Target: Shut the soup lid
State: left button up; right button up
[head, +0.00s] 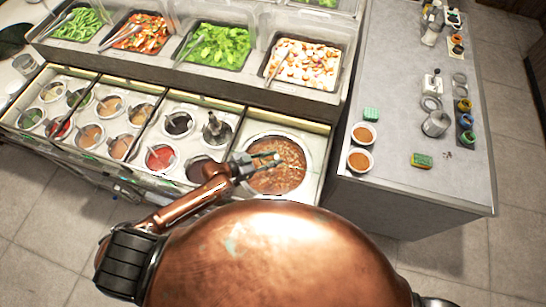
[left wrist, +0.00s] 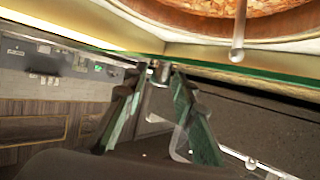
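The soup well (head: 277,178), full of brown chunky soup, stands uncovered at the right end of the counter. The soup also shows at the top of the left wrist view (left wrist: 200,12). I cannot make out the soup lid for certain; a green glass-like edge (left wrist: 285,88) runs below the well rim in the left wrist view. My left gripper (head: 276,159) appears over the soup in the head view, its green-padded fingers apart. In the left wrist view, a small metal piece (left wrist: 160,70) shows between the fingertips (left wrist: 162,78); contact is unclear. My right gripper is not in view.
Several sauce wells (head: 160,157) with ladles lie left of the soup. Food trays (head: 303,65) stand behind. A thin rod (left wrist: 239,30) crosses near the soup rim.

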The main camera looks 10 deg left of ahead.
pick_arm(q)
jog(key=shift+o, duration=0.9)
jog(key=shift+s+a+r, duration=0.1)
jog(key=shift+s+a, duration=0.1)
jog(key=shift+a, duration=0.1)
jog(key=v, duration=1.1)
jog(key=shift+s+r, duration=0.1)
jog(key=shift+r, duration=0.05)
jog(key=shift+c, duration=0.4)
